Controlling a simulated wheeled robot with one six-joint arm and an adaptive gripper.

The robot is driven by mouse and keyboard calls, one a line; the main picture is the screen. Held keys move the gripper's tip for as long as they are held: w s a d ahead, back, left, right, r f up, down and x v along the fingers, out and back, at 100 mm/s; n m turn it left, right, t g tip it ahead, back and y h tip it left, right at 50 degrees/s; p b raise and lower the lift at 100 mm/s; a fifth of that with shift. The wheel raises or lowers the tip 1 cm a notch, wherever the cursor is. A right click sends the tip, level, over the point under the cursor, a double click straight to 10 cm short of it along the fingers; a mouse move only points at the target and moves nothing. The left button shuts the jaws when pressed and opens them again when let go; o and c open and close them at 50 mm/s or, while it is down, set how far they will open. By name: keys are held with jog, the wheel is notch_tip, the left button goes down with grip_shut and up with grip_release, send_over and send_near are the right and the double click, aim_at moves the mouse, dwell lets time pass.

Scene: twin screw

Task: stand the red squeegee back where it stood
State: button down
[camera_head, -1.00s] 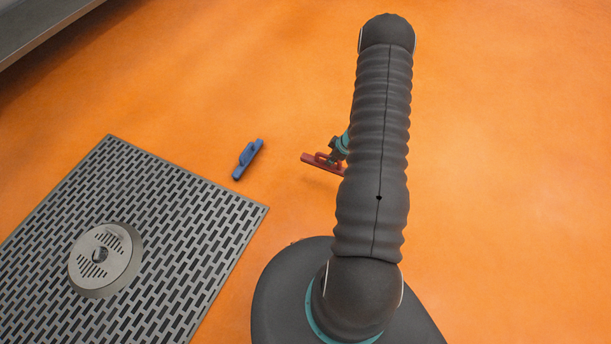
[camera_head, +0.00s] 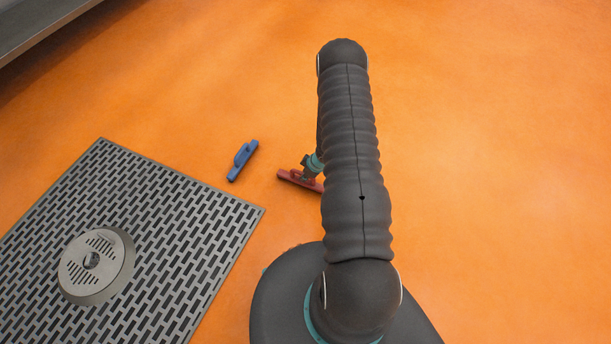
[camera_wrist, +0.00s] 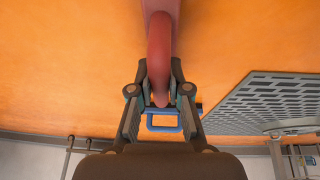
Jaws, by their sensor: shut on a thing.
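The red squeegee (camera_head: 294,179) shows in the head view just left of my arm, its right part hidden behind the arm. My gripper (camera_wrist: 160,92) is shut on the red squeegee's handle (camera_wrist: 160,50), which runs up between the fingers in the wrist view. In the head view only a small part of my gripper shows beside the arm. I cannot tell whether the squeegee touches the floor. A blue squeegee-like piece (camera_head: 242,160) stands on the orange floor to the left of the red one; its blue loop (camera_wrist: 163,122) shows beyond my fingers in the wrist view.
A grey slotted grate (camera_head: 190,215) with a round metal drain cover (camera_head: 95,265) fills the lower left; it also shows at right in the wrist view (camera_wrist: 265,98). A grey ledge (camera_head: 40,22) is at the top left. The orange floor (camera_head: 480,150) is clear on the right.

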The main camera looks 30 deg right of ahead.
jog(key=shift+f, duration=0.15)
jog(key=c, duration=1.1)
grip_release()
